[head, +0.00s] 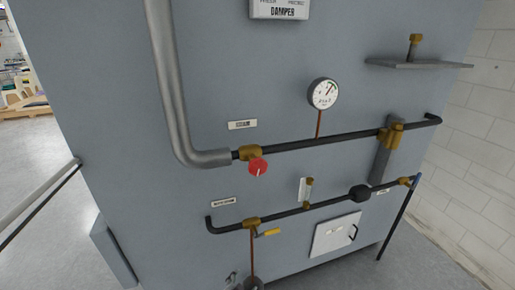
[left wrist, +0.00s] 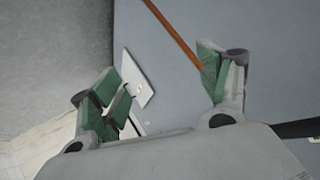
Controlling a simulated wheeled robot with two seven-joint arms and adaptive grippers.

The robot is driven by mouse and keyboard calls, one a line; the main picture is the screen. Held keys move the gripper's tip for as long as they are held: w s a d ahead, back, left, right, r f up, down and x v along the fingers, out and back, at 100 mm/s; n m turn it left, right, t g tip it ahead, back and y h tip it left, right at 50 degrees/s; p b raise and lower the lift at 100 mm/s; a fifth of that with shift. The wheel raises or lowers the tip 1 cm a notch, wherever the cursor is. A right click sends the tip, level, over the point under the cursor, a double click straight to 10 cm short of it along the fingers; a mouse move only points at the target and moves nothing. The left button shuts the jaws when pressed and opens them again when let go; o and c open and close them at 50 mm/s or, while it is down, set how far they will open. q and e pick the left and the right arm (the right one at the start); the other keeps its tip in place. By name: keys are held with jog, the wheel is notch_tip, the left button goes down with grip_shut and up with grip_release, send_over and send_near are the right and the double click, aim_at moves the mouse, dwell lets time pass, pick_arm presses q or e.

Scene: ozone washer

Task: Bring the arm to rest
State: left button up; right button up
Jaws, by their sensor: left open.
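My left gripper (left wrist: 161,66) shows in the left wrist view with its two green-padded fingers spread wide apart and nothing between them. It faces the grey-blue panel of the washer (head: 110,85). A thin copper pipe (left wrist: 174,30) runs on the panel beyond the gap between the fingers. A white plate (left wrist: 138,78) lies partly behind the left finger. Neither gripper shows in the head view. My right gripper is in no view.
The panel carries a grey pipe (head: 168,85), a round gauge (head: 322,93), a red knob (head: 258,167), a yellow-handled valve (head: 268,233), a small white hatch (head: 335,235) and a shelf (head: 415,64). Open floor (head: 40,150) lies to the left, a white brick wall (head: 480,150) to the right.

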pick_arm(q)
jog(key=s+a+f+n+g+y, duration=0.1)
jog(key=s+a+f+n+g, duration=0.15)
jog(key=s+a+f, duration=0.75)
jog(key=s+a+f+n+g+y, duration=0.25)
jog(key=s+a+f, duration=0.35)
jog(key=s+f, duration=0.6)
jog(key=s+a+f+n+g, duration=0.1)
jog(key=s+f, duration=0.3)
jog(key=s, duration=0.9)
jog(key=s+a+f+n+g, duration=0.1)
jog(key=s+a+f+g, duration=0.2)
jog(key=s, duration=1)
jog(key=shift+a+f, duration=0.15)
jog(key=shift+f, duration=0.55)
